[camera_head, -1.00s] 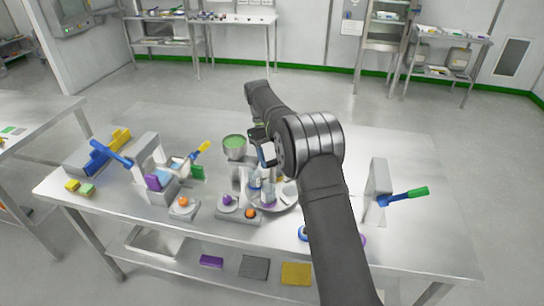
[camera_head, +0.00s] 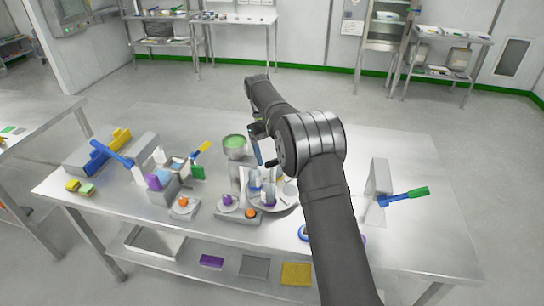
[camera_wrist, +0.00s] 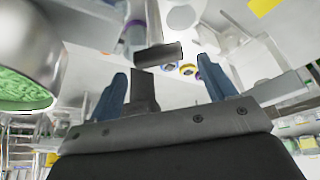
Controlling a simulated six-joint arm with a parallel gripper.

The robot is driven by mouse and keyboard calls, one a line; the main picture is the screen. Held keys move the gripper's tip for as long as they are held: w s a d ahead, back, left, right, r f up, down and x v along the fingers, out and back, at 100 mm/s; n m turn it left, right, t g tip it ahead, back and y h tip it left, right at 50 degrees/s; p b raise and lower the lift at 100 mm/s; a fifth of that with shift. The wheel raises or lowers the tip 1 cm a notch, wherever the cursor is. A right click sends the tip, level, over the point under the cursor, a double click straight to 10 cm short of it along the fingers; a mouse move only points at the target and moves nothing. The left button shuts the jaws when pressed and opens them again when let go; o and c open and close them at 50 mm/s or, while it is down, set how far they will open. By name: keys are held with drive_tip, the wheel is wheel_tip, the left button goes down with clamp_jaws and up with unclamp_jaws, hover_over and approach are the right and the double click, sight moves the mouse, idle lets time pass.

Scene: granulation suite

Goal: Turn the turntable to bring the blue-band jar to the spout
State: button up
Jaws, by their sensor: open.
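The round turntable (camera_head: 287,203) stands on the bench, partly hidden behind my arm. A clear jar with a purple band (camera_head: 268,199) stands on its front side. Another clear jar (camera_head: 254,184) stands left of it and looks bluish; its band is too small to be sure of. The hopper (camera_head: 235,152) with green granules stands at the turntable's back left; its spout is not clear to see. My gripper (camera_head: 259,156) is above the turntable, right of the hopper. In the wrist view its blue fingers (camera_wrist: 161,82) are apart with nothing held between them.
A control box with an orange button (camera_head: 250,214) and a purple knob (camera_head: 227,201) stands in front of the turntable. A press with a blue lever (camera_head: 110,153) is at left. The bench's back right is clear.

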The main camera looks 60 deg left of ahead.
wheel_tip(320, 180, up, 2)
drive_tip(key=shift+r, duration=0.1)
drive_tip(key=w+d+r, duration=0.7)
drive_tip(key=d, duration=0.2)
drive_tip(key=shift+f, duration=0.1)
drive_tip(key=s+a+f, duration=0.2)
drive_tip(key=a, duration=0.1)
drive_tip(key=s+a+f, duration=0.4)
drive_tip(key=a+f, duration=0.1)
drive_tip(key=shift+s+a, duration=0.35)
drive_tip(key=shift+s, duration=0.05)
wheel_tip(320, 180, down, 3)
drive_tip(key=shift+s+a+r, duration=0.1)
drive_tip(key=shift+a, duration=0.05)
drive_tip(key=shift+f, duration=0.5)
drive_tip(key=shift+r, duration=0.15)
